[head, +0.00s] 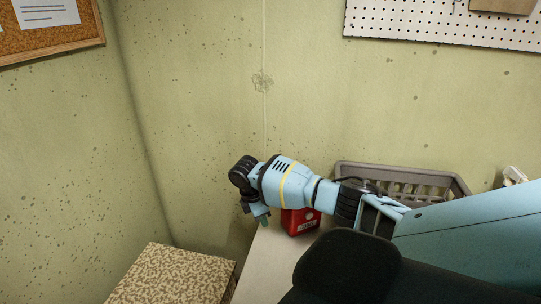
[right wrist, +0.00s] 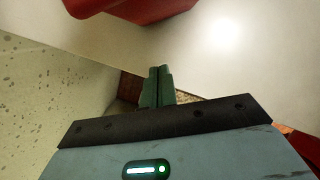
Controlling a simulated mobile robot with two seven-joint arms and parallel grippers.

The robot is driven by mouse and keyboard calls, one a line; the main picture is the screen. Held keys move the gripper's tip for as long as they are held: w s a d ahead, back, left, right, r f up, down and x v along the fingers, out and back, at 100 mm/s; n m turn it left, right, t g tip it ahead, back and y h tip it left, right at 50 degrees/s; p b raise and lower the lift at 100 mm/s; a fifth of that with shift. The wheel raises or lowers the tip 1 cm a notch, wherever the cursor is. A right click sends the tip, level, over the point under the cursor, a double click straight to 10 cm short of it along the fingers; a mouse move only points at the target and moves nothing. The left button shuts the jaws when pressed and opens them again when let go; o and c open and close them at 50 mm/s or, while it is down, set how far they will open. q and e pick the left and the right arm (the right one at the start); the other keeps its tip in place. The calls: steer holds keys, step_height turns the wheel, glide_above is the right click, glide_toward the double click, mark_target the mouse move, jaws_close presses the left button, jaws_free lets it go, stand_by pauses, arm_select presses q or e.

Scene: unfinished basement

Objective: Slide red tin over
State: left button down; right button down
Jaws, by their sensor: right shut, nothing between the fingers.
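The red tin (head: 301,222) stands on a pale table top (head: 262,262), partly hidden behind my right arm in the head view. A red shape at the top of the right wrist view (right wrist: 120,8) looks like the same tin, cut off by the frame edge. My right gripper (head: 264,220) points down at the table's left end, just left of the tin. Its green fingers are closed together with nothing between them, as the right wrist view (right wrist: 157,84) also shows. My left gripper is not in view.
A grey-brown slatted basket (head: 445,178) stands behind the tin against the wall. A speckled tan box or surface (head: 172,275) is to the left, across a narrow dark gap from the table. A small white object (head: 514,174) is at the right. A pegboard (head: 440,25) hangs above.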

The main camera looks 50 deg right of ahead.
steer(key=s+v, duration=0.1)
steer(key=v, duration=0.8)
steer(key=shift+w+r, duration=0.25)
steer(key=shift+w, duration=0.05)
steer(key=shift+d, duration=0.2)
steer(key=shift+a+f, duration=0.1)
steer(key=shift+a, duration=0.05)
